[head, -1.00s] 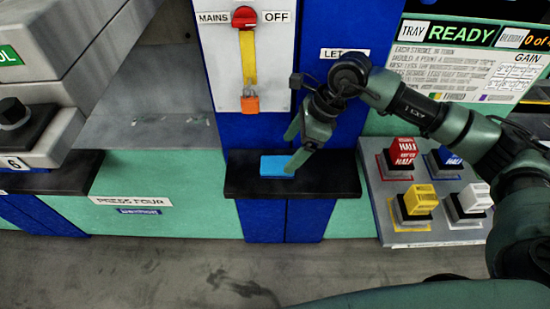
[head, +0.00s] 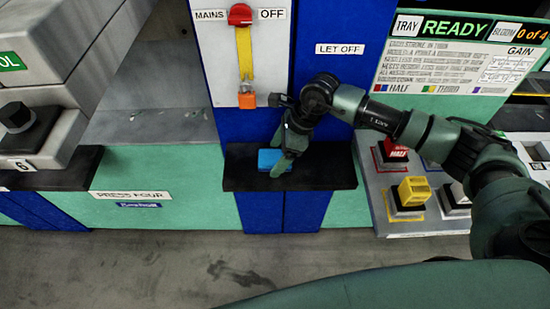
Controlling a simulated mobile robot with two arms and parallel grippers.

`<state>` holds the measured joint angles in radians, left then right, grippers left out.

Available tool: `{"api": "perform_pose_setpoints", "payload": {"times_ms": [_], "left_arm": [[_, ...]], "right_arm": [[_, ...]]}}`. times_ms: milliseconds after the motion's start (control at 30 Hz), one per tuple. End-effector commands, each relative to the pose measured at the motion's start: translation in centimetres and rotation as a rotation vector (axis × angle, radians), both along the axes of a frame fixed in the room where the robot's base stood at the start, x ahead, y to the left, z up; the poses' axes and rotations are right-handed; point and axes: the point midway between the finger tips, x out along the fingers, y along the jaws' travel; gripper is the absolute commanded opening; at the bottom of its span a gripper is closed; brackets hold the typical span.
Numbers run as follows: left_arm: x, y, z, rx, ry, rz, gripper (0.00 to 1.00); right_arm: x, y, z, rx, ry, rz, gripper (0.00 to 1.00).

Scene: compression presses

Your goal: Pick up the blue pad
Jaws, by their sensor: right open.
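The blue pad (head: 268,160) lies flat on a dark shelf (head: 325,176) that juts from the blue press column. My right gripper (head: 278,156) points down over the pad, its fingers apart. One finger is in front of the pad's right part and hides it; the other is near the pad's back edge. I cannot tell whether the fingers touch the pad. My left gripper is not in view.
Colored push blocks, including a red one (head: 392,151) and a yellow one (head: 413,192), stand on a grey panel at the right. A red mains switch (head: 240,15) with an orange lock (head: 247,101) is above the shelf. A black knob (head: 15,116) is at the left.

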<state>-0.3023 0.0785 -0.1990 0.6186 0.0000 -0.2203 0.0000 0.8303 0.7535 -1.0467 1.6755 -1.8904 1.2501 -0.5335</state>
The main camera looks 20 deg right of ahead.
Motion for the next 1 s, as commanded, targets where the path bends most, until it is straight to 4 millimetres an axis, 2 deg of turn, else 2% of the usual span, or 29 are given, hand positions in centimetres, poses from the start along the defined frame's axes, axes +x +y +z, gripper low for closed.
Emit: {"api": "perform_pose_setpoints", "payload": {"times_ms": [867, 900, 1000], "left_arm": [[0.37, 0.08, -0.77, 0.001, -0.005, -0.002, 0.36], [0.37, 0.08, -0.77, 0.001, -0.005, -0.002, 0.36], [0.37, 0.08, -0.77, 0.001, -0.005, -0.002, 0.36]], "right_arm": [[0.0, 0.0, -0.43, 0.0, 0.0, 0.0, 0.8], [0.0, 0.0, -0.43, 0.0, 0.0, 0.0, 0.74], [0.0, -0.01, -0.44, 0.0, 0.0, 0.0, 0.47]]}}
